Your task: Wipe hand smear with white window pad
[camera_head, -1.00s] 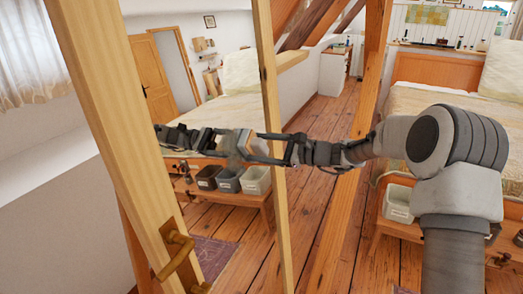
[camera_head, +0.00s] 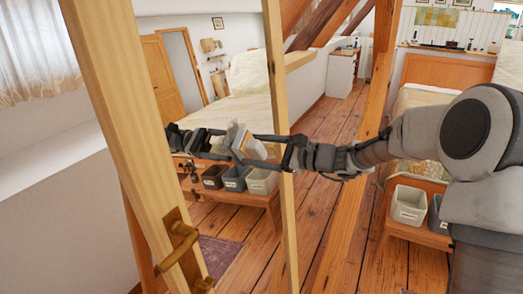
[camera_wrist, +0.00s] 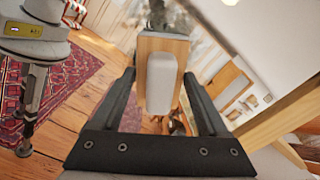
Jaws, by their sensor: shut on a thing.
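The white window pad (camera_head: 238,139) is at the end of my gripper (camera_head: 259,146), at a glazed panel in a wooden frame. In the wrist view the pad (camera_wrist: 150,48) shows a wooden block with a pale rounded grip. My gripper's fingers (camera_wrist: 159,85) are shut on it. The pane (camera_head: 225,110) reflects the room and my arm. The pad's face is hidden, so I cannot tell whether it touches the pane. Pale blotches (camera_wrist: 203,45) show beside the pad in the wrist view; I cannot tell whether they are the hand smear or reflections.
The near frame post (camera_head: 120,140) carries a brass handle (camera_head: 180,235). A thinner post (camera_head: 283,215) borders the pane at right. A bed and a low bench with bins (camera_head: 410,205) stand at right. Wooden floor (camera_head: 345,240) is open between.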

